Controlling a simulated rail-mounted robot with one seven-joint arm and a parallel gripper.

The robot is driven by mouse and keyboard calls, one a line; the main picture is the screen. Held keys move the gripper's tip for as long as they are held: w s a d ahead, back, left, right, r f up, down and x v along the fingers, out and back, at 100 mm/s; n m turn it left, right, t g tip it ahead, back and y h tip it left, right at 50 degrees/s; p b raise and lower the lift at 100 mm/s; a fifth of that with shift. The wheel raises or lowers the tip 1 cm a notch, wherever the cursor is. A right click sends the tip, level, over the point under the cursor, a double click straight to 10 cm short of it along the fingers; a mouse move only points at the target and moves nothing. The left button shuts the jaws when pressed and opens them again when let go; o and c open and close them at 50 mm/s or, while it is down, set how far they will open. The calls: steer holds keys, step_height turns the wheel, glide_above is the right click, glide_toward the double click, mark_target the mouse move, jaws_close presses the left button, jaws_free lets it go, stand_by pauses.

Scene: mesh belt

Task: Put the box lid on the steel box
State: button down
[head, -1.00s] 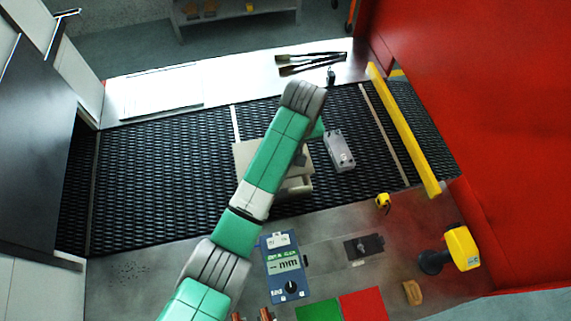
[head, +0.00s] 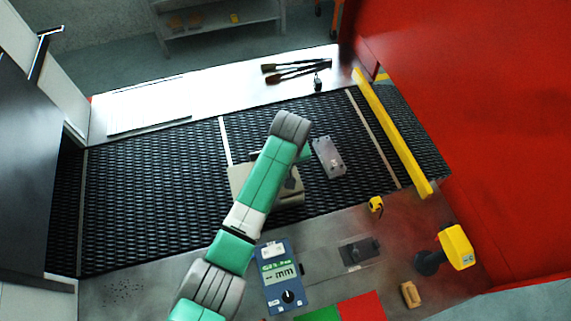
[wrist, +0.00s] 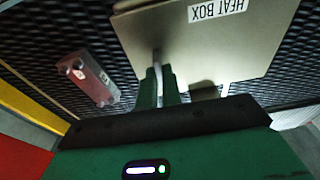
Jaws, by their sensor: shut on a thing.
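My gripper (wrist: 160,88) is shut on a light grey upright piece at the near edge of a flat beige plate marked HEAT BOX (wrist: 185,48), which looks like the box lid. In the head view the beige plate (head: 243,184) shows left of and under my arm, over the mesh belt.
A grey metal block (head: 328,158) lies on the belt right of my wrist; it also shows in the wrist view (wrist: 88,78). A yellow bar (head: 392,130) runs along the right. The left belt is clear.

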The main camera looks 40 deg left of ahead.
steer(key=shift+f, duration=0.25)
steer(key=c, duration=1.6)
jaws_free()
steer(key=shift+o, duration=0.2)
steer(key=shift+r, duration=0.1)
step_height(320, 180, up, 13)
steer(key=d, duration=0.1)
steer(key=shift+s+d+p, duration=0.3)
steer(key=shift+s+p, duration=0.05)
steer(key=shift+p, duration=0.05)
